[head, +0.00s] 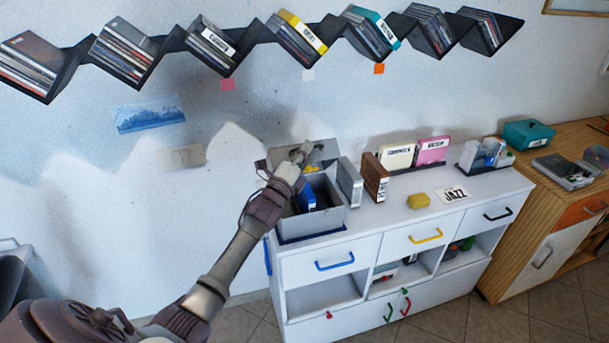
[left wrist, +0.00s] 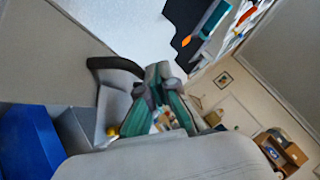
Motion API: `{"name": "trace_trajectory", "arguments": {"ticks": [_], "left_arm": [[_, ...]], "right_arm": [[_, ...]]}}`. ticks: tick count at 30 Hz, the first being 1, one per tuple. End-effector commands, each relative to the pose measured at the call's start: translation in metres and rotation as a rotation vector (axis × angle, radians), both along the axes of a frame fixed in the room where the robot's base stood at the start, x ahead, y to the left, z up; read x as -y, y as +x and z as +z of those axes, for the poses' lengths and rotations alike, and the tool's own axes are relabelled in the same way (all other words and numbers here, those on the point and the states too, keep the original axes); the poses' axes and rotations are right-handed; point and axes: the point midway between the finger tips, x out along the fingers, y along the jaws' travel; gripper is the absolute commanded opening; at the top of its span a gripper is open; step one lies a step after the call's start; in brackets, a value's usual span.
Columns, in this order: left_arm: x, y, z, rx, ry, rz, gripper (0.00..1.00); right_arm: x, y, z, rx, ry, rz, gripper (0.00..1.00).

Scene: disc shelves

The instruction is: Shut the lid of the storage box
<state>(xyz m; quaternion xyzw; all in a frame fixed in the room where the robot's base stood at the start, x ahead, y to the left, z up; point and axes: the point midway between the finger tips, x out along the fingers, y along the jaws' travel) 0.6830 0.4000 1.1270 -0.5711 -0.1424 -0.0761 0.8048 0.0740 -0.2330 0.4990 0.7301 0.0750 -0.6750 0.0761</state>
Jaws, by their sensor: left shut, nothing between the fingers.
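The grey storage box (head: 325,221) stands on the left end of the white cabinet, with its lid (head: 325,150) raised at the back. A blue case (head: 307,198) is inside the box and shows large at the left of the left wrist view (left wrist: 28,140). My left gripper (head: 303,152) is shut and empty, over the box at the raised lid. I cannot tell whether it touches the lid. Its closed fingers show in the left wrist view (left wrist: 162,88). My right gripper is in neither view.
A grey case (head: 349,183) and a brown case (head: 375,178) stand close to the right of the box. A yellow block (head: 418,200) and a JAZZ card (head: 453,194) lie farther right on the white cabinet (head: 400,215). A zigzag disc shelf (head: 160,45) hangs above.

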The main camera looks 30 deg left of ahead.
Motion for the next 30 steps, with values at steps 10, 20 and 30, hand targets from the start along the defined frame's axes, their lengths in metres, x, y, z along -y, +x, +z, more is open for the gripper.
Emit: {"name": "trace_trajectory", "arguments": {"ticks": [10,20,30], "left_arm": [[-0.028,0.023,0.021,-0.054,-0.056,0.001,0.00],[-0.035,0.030,0.023,-0.087,-0.099,0.000,0.00],[-0.035,0.030,0.022,-0.088,-0.099,0.000,0.00]], "right_arm": [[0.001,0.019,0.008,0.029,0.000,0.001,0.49],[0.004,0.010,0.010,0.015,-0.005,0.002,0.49],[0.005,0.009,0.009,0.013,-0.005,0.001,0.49]]}}
